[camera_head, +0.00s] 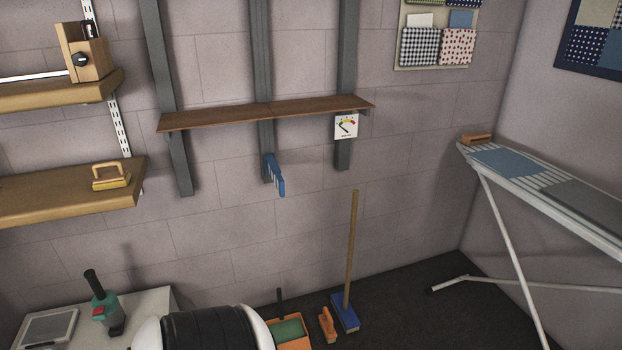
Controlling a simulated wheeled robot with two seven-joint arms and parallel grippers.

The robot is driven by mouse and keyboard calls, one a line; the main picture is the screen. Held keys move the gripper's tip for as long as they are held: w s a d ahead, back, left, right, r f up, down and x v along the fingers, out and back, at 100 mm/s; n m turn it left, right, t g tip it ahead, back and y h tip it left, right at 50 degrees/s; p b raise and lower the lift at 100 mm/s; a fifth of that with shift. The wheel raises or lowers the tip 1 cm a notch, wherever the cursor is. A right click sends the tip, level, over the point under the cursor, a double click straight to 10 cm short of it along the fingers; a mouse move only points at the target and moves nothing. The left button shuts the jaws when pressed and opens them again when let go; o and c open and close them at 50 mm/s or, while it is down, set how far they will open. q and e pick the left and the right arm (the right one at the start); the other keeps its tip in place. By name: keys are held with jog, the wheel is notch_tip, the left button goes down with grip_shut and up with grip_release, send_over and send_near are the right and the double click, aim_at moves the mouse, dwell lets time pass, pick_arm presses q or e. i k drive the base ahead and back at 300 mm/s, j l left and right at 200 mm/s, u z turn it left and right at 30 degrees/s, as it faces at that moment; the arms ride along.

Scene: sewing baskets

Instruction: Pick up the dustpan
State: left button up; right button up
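The dustpan (290,333) appears to be the orange and green pan at the bottom edge of the head view, on the dark floor near the wall. A thin dark handle rises from its back. Its near part is cut off by the frame edge. An orange hand brush (328,325) is just to its right. Neither of my grippers shows in this view.
A broom (350,260) with a blue head leans upright right of the brush. An ironing board (560,185) with white legs stands at the right. A pale low top (70,325) at lower left holds a green tool (104,308). Floor (400,310) between broom and board is clear.

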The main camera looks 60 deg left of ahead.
aim_at(290, 332)
jog(key=i+u, duration=0.65)
jog(key=i+l+u, duration=0.15)
jog(key=i+u, duration=0.2)
jog(key=i+j+u, duration=0.15)
jog(key=u, duration=0.25)
jog(key=i+j+u, duration=0.1)
jog(key=i+u, duration=0.15)
jog(key=u, duration=0.15)
jog(key=i+u, duration=0.2)
jog(key=u, duration=0.2)
jog(key=i+u, duration=0.2)
jog(key=u, duration=0.2)
